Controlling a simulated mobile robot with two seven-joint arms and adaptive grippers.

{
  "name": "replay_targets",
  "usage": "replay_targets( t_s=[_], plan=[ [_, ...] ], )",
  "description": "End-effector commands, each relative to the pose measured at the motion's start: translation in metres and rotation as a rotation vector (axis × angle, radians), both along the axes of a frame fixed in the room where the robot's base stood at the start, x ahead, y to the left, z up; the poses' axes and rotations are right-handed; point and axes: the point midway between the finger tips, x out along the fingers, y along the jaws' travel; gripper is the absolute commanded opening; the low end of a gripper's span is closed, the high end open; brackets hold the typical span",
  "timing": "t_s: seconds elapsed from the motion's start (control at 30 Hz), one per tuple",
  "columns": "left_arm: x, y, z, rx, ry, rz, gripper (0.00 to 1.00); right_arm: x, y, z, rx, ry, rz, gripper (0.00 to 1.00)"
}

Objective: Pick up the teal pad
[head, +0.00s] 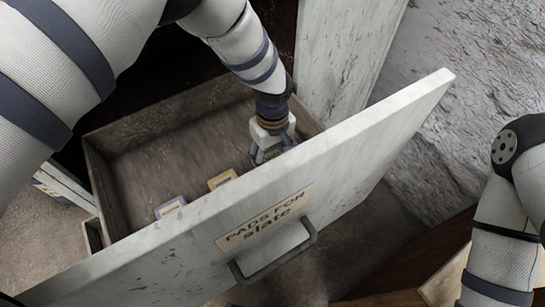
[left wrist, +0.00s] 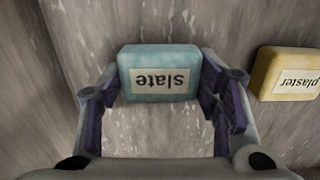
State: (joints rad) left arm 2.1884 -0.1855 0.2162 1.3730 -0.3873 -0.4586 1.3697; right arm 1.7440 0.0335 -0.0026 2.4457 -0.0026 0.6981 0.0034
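The teal pad (left wrist: 160,72) lies on the drawer floor in the left wrist view, with a label reading "slate" upside down. My left gripper (left wrist: 160,85) is around it, one finger at each short side. The fingers are spread wide and very close to the pad's sides; I cannot tell whether they touch. In the head view my left gripper (head: 270,150) reaches down into the open drawer, near its right end, and largely hides the teal pad. My right gripper is out of view; only part of the right arm shows at the right edge.
The drawer (head: 135,128) is pulled out; its tall front panel (head: 340,140) carries a label and a dark handle (head: 275,255). A yellow pad (head: 222,179) marked "plaster" (left wrist: 290,73) and a lilac pad (head: 170,207) lie to the left in the head view.

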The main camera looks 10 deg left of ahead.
Motion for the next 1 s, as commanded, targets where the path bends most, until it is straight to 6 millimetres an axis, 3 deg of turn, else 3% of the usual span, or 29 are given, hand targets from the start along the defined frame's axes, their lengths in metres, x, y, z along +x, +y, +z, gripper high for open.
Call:
replay_targets(
  t_s=[0.33,0.7,1.0],
  plan=[
    [0.0,0.0,0.005,0.001,-0.001,0.0,0.4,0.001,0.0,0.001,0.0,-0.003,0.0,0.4],
    [0.001,0.0,0.091,0.001,-0.006,0.0,0.4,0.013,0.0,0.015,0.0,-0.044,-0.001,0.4],
    [0.0,0.0,0.1,0.0,0.001,0.0,0.4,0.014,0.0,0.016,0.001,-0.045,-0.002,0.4]
  ],
)
